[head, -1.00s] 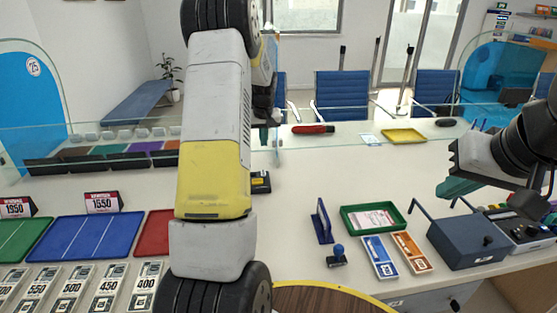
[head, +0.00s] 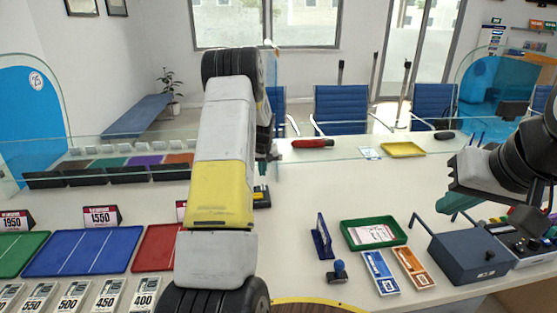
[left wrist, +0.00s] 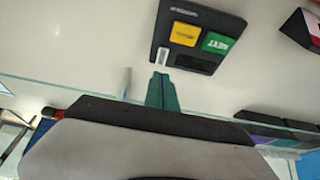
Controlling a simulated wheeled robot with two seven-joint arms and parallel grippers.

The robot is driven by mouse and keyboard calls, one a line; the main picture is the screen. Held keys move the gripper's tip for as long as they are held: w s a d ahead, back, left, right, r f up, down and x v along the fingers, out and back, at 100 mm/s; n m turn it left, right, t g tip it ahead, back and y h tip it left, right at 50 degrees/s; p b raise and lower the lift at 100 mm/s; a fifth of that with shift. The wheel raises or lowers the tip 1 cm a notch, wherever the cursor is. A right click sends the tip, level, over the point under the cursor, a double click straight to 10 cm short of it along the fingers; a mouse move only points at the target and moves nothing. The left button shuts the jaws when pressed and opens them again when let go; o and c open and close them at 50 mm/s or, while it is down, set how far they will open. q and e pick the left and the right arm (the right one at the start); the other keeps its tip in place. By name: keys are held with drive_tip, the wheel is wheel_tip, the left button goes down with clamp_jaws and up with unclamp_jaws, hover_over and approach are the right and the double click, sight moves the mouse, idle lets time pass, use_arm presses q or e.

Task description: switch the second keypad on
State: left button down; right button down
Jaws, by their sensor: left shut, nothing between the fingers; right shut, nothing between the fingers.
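A dark keypad (left wrist: 196,50) with a yellow button, a green NEXT button and a small white switch (left wrist: 161,56) lies on the counter in the left wrist view. In the head view the keypad (head: 262,199) is partly hidden behind my left arm. My left gripper (left wrist: 162,88) is shut and empty; its green fingertips point at the keypad's edge, close to the white switch. I cannot tell whether they touch. In the head view the left gripper (head: 264,166) is mostly hidden by its arm. My right gripper (head: 452,206) is shut and empty above the counter's right side.
A glass screen (head: 420,145) runs along the counter's back. A red stapler-like object (head: 312,143) and a yellow tray (head: 403,149) lie at the back. A green tray (head: 352,238), a blue stand (head: 322,238) and a blue-grey box (head: 462,252) stand at right. The middle counter is clear.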

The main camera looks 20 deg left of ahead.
sight(263, 189)
use_arm(q)
drive_tip(key=x, duration=0.5)
drive_tip(key=shift+s+d+f, duration=0.15)
drive_tip(key=shift+f, duration=0.35)
drive_tip(key=shift+f, duration=0.3)
drive_tip(key=shift+s+d+f, duration=0.1)
drive_tip(key=shift+s+d, duration=0.05)
drive_tip(key=shift+s, duration=0.3)
drive_tip(key=shift+s+d+f, duration=0.1)
drive_tip(key=shift+s+d, duration=0.1)
drive_tip(key=shift+s, duration=0.2)
